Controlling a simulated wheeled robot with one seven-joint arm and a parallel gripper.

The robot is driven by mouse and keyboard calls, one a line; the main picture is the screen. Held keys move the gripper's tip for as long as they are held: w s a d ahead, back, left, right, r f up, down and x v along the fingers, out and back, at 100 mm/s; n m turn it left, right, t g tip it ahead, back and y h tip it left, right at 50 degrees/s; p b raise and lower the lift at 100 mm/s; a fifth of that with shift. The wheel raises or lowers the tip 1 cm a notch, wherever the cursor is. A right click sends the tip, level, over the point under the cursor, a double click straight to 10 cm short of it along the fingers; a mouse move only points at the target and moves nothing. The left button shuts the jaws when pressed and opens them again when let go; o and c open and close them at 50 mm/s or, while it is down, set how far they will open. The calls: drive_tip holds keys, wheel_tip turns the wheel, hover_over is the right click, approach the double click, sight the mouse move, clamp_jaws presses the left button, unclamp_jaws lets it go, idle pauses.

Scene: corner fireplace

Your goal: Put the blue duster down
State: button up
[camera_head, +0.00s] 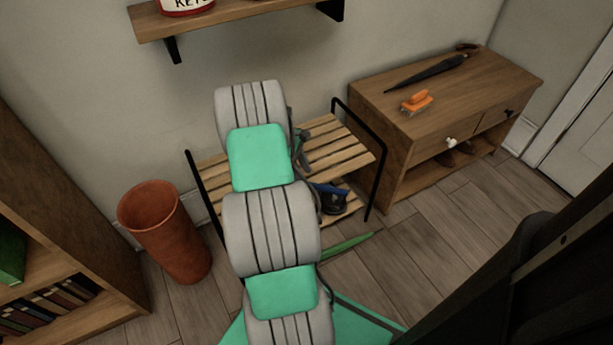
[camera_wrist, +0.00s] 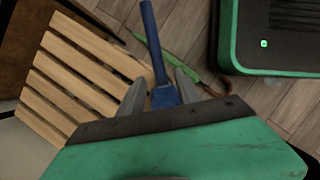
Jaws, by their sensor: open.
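The blue duster (camera_wrist: 151,40) shows in the wrist view with its long handle pointing up the picture and its wider blue end between my fingers. My gripper (camera_wrist: 160,80) is open, one finger on each side of the duster. Whether either finger touches it I cannot tell. The slatted wooden rack (camera_wrist: 75,70) is to the left of the duster in this view. In the head view my arm hides most of my gripper, in front of the rack (camera_head: 335,150). A blue and dark item (camera_head: 331,198) shows low at the rack; I cannot tell if it is the duster.
A green umbrella (camera_head: 347,245) lies on the floor before the rack. A terracotta bin (camera_head: 165,230) stands left, a bookcase (camera_head: 75,240) beyond it. A wooden cabinet (camera_head: 500,80) at right bears a black umbrella (camera_head: 430,71) and an orange brush (camera_head: 417,102). A shelf (camera_head: 235,22) hangs above.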

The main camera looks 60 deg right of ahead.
drive_tip(key=p+v, duration=0.3)
drive_tip(key=v, duration=0.6)
drive_tip(key=w+a+r+t, duration=0.1)
drive_tip(key=w+a+r, duration=0.2)
drive_tip(key=a, duration=0.3)
drive_tip(key=w+a+r+t+h, duration=0.1)
drive_tip(key=w+a+r, duration=0.25)
drive_tip(key=a, duration=0.25)
drive_tip(key=w+a+r+t, duration=0.1)
drive_tip(key=w+a+r, duration=0.15)
drive_tip(key=a, duration=0.25)
drive_tip(key=s+a+r+m+t+y, duration=0.1)
drive_tip(key=s+a, duration=0.3)
drive_tip(key=a, duration=0.8)
drive_tip(key=s+a+r+m+t+y, duration=0.1)
drive_tip(key=s+a, duration=0.3)
drive_tip(key=a, duration=0.9)
drive_tip(key=shift+r+m+t, duration=0.4)
drive_tip(key=shift+r+t, duration=0.05)
drive_tip(key=shift+t, duration=0.35)
